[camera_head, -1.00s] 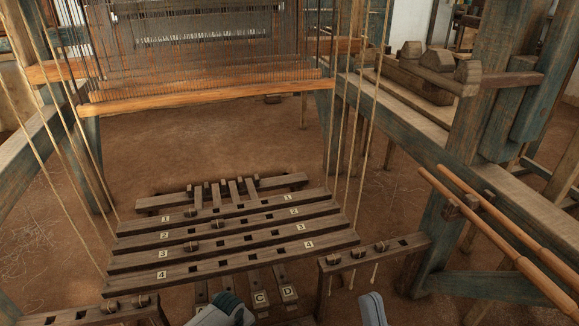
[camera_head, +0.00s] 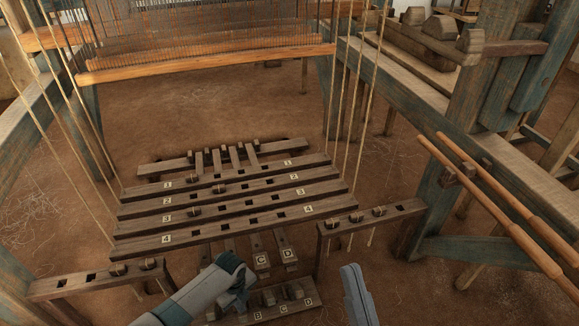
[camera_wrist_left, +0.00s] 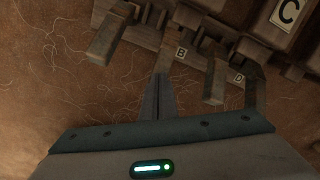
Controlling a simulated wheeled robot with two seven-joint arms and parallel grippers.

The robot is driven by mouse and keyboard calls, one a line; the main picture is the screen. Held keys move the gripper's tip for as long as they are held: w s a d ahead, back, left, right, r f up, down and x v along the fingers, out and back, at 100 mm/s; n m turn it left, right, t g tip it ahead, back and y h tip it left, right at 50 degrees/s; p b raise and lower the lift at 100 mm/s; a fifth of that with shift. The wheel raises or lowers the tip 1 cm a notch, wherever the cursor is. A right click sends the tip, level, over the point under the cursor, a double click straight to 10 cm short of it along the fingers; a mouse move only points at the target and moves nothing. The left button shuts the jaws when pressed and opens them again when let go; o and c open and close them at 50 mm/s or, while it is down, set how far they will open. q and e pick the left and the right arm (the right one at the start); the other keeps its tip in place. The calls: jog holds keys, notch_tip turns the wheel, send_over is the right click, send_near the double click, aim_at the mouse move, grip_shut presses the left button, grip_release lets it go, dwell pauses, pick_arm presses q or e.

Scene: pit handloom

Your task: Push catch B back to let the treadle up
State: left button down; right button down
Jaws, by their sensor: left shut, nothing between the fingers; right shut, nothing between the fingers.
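The catch rail (camera_head: 285,312) lies low in the head view, marked B, C and D. Its B label (camera_head: 258,317) shows just right of my left gripper (camera_head: 241,303). That gripper is shut and empty, fingers pointing down at the rail. In the left wrist view, the closed fingers (camera_wrist_left: 161,92) are just below the B mark (camera_wrist_left: 181,52), among wooden catch blocks. Catch B itself is partly hidden by my gripper in the head view; contact cannot be told. Treadles C (camera_head: 262,262) and D (camera_head: 289,254) lie behind the rail. My right gripper (camera_head: 352,272) is shut, right of the rail.
Several numbered lams (camera_head: 225,226) span above the treadles. A pegged side rail (camera_head: 370,216) stands right, another (camera_head: 95,281) left. Cords hang on both sides. Bare earth floor (camera_head: 215,115) is clear behind the lams.

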pick_arm(q)
jog(key=shift+s+r, duration=0.1)
jog(key=shift+r, duration=0.15)
jog(key=shift+r+p, duration=0.2)
jog(key=shift+p, duration=0.25)
jog(key=shift+s+r+p, duration=0.1)
jog(key=shift+r+p, duration=0.2)
jog(key=shift+p, duration=0.1)
jog(key=shift+s+d+r+p, duration=0.1)
jog(key=shift+s+r+p, duration=0.05)
jog(key=shift+r+p, duration=0.45)
jog(key=shift+s+r+p, duration=0.1)
jog(key=shift+r+p, duration=0.35)
jog(key=shift+p, duration=0.15)
jog(key=shift+s+r+p, duration=0.1)
jog(key=shift+r+p, duration=0.25)
jog(key=shift+p, duration=0.15)
pick_arm(e)
jog(key=w+f+g+h, duration=0.3)
jog(key=f+g, duration=0.7)
jog(key=f, duration=0.6)
jog(key=shift+f, duration=0.15)
jog(key=shift+w, duration=0.1)
pick_arm(q)
jog(key=shift+d, duration=0.1)
